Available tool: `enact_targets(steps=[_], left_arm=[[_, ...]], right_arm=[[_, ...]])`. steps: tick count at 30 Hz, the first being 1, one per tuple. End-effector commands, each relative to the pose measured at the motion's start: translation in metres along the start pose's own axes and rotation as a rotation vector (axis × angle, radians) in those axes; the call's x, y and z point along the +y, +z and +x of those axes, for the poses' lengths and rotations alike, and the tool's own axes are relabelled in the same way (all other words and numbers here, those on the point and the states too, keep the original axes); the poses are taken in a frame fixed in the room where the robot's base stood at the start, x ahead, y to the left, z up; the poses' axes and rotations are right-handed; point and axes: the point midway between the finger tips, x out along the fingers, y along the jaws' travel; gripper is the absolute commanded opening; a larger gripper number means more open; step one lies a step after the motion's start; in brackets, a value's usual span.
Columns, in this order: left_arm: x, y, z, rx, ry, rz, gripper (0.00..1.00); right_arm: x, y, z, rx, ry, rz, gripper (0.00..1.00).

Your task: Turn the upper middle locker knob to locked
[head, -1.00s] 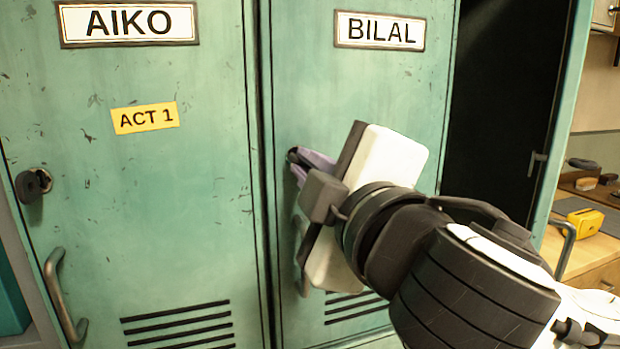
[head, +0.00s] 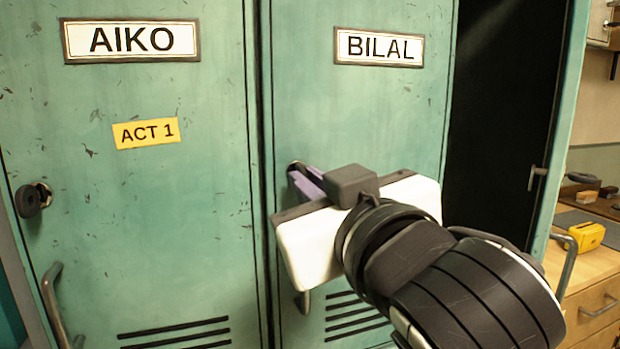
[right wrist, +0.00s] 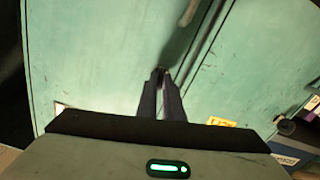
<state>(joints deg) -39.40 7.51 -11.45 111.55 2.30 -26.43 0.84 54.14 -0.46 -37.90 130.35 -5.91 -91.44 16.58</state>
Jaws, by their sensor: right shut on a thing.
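The middle locker door, labelled BILAL (head: 378,47), is green and shut. Its knob (head: 296,165) is near the door's left edge and mostly hidden by my fingers, so its pointer cannot be read. My right gripper (head: 304,178) is shut on this knob, with its palm tilted. In the right wrist view, the purple-grey fingers (right wrist: 160,80) come together at the green door, and the knob is barely visible between them. My left gripper is in neither view.
The AIKO locker (head: 130,41) at left has its own dark knob (head: 33,199), a yellow ACT 1 tag (head: 146,133) and a handle (head: 54,303). Right of BILAL, a locker stands open with a dark interior (head: 500,120). A wooden drawer unit (head: 590,290) carries a yellow object (head: 587,235).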

Motion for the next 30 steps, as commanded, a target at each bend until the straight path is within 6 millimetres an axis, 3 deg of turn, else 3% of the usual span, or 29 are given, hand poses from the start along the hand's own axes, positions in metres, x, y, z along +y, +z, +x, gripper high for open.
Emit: enact_targets(steps=[12,30], left_arm=[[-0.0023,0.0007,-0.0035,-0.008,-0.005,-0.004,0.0],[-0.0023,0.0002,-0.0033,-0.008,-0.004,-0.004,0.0]], right_arm=[[0.0002,-0.0011,-0.0002,0.002,0.0,0.21,0.0],[0.0006,-0.0016,-0.0004,0.005,0.001,0.247,0.0]])
